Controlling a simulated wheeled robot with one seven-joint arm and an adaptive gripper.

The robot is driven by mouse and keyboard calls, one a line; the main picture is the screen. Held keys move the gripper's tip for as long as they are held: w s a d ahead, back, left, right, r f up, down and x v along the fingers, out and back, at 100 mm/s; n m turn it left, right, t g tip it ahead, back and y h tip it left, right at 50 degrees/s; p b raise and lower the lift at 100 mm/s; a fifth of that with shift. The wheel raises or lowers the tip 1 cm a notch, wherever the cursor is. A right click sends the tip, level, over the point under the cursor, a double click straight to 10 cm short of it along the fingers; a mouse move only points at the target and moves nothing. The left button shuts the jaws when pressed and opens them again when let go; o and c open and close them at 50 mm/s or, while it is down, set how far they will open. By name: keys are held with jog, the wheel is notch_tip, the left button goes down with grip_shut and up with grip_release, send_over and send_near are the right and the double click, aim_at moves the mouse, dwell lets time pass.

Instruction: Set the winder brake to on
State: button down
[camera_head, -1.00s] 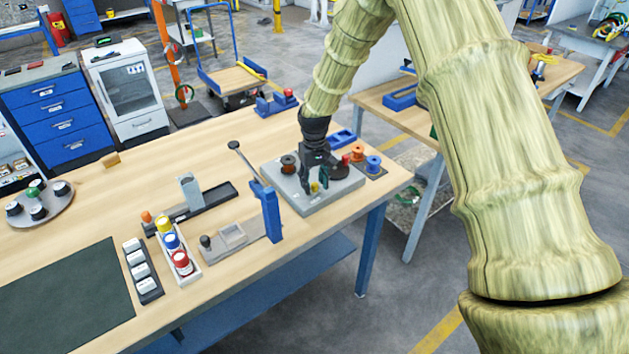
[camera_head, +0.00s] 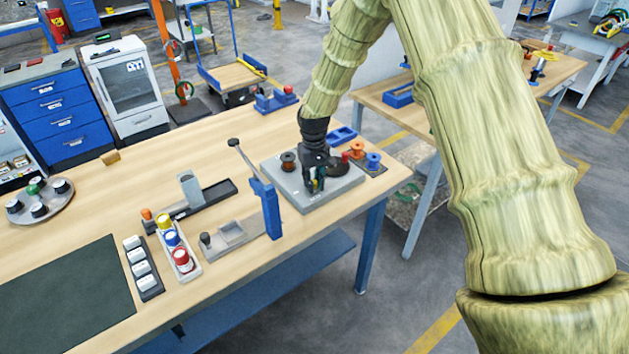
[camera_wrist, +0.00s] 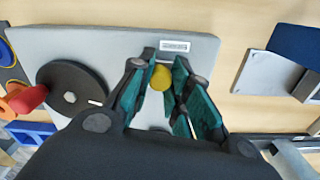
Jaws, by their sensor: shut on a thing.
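The winder is a flat grey base (camera_head: 340,193) near the right end of the workbench. In the wrist view the base (camera_wrist: 100,42) carries a dark disc (camera_wrist: 72,90) with a red handle (camera_wrist: 25,98) on the left, and a small white label (camera_wrist: 174,46). A yellow round knob (camera_wrist: 161,77), apparently the brake's, stands near the label. My gripper (camera_wrist: 163,82) is shut on the yellow knob, with its green-lined fingers on either side. In the head view my gripper (camera_head: 316,187) is low over the base and mostly hides the knob. The brake's setting cannot be read.
A dark brown spool (camera_head: 288,161) stands on the base's back left. Orange (camera_head: 357,149) and blue (camera_head: 373,160) spools stand just behind its right side. A blue upright post with a lever (camera_head: 270,208) stands close on the left.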

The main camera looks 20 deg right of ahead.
aim_at(305, 195)
jog(key=a, duration=0.1)
jog(key=s+a, duration=0.1)
jog(key=a, duration=0.1)
jog(key=shift+a, duration=0.1)
jog(key=c, duration=1.7)
grip_release()
jog(key=o, duration=0.4)
jog(key=shift+a, duration=0.15)
jog(key=shift+d, duration=0.25)
notch_tip(305, 195, up, 12)
jog(key=shift+a, duration=0.15)
